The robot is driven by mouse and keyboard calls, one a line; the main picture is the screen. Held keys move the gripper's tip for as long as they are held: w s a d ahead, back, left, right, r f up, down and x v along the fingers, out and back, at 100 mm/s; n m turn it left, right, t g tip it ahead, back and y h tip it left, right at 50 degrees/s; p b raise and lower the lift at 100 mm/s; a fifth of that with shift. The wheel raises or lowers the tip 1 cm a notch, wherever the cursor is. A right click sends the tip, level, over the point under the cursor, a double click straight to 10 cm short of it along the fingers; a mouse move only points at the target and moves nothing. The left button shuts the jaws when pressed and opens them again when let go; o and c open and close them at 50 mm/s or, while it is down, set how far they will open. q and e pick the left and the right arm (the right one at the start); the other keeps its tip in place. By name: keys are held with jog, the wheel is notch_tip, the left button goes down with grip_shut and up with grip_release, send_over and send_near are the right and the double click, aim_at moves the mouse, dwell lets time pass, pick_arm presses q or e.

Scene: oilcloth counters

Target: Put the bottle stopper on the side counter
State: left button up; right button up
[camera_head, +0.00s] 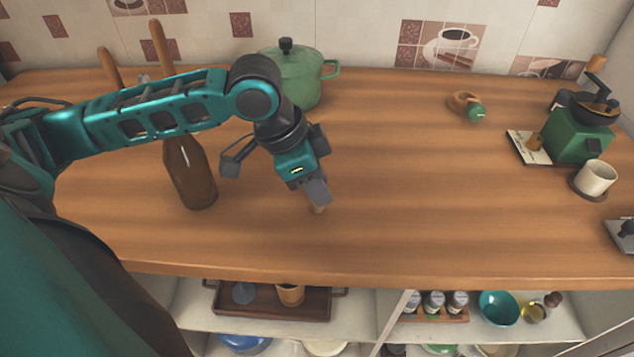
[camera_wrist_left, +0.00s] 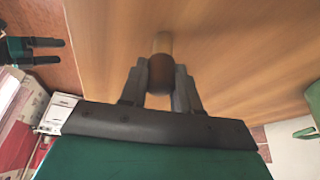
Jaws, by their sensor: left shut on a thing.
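The bottle stopper (camera_wrist_left: 160,72), a small cylinder with a brown end and a paler tan end, is between the fingers of my left gripper (camera_wrist_left: 160,92). The gripper is shut on it. In the head view the left gripper (camera_head: 315,192) is over the middle of the wooden counter (camera_head: 420,200), and only a small tan tip of the stopper (camera_head: 318,209) shows below the fingers. I cannot tell whether the tip touches the wood. A brown bottle (camera_head: 190,175) stands upright to the left of the gripper.
A green lidded pot (camera_head: 300,78) stands behind my left arm. A green grinder (camera_head: 577,135) and a white cup (camera_head: 596,178) are at the right. A small green-and-brown item (camera_head: 468,105) lies at the back. Open shelves (camera_head: 360,310) sit below the front edge. The counter's centre right is clear.

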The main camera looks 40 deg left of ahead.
pick_arm(q)
jog(key=o, duration=1)
jog(key=shift+f, duration=0.1)
jog(key=p+v, duration=0.1)
jog(key=v, duration=1.1)
jog(key=shift+p, duration=0.3)
